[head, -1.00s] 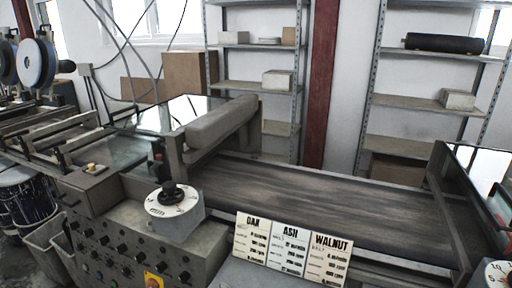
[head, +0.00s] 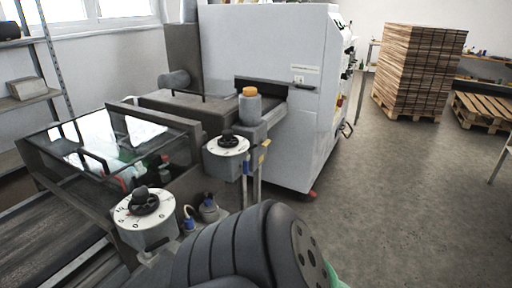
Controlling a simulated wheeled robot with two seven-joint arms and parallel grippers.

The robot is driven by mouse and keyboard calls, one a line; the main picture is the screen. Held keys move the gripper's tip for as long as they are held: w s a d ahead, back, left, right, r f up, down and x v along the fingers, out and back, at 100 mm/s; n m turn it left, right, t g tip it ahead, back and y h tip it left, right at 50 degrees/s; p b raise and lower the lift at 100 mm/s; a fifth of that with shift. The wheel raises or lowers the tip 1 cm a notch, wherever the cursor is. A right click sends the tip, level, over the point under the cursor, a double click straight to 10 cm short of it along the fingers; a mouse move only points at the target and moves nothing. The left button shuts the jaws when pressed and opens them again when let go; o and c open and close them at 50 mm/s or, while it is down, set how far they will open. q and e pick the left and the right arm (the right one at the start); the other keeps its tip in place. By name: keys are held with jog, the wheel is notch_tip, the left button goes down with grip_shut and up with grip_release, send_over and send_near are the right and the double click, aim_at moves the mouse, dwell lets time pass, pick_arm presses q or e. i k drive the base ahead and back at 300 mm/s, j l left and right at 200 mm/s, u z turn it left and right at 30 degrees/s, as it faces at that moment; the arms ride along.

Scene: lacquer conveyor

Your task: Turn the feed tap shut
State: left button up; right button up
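I cannot tell for sure which part is the feed tap. A white dial with a black knob (head: 145,203) stands at the near end of the glass-covered unit. A second white dial with a black knob (head: 228,142) stands farther back, beside a grey bottle with an orange cap (head: 250,105). Small grey fittings with blue parts (head: 207,208) sit low between the dials, and a small yellow part (head: 265,143) shows by the second dial. Neither gripper is in view; a black ribbed arm link of mine fills the bottom middle and hides what is behind it.
A glass-covered unit (head: 38,149) with red and green parts inside stands at left. A large white machine (head: 265,60) stands behind. Stacked boards (head: 418,70) and an empty pallet (head: 485,112) are at back right. The grey floor (head: 400,195) at right is clear.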

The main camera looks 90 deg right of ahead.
aim_at(245, 166)
jog(key=z, duration=2.7)
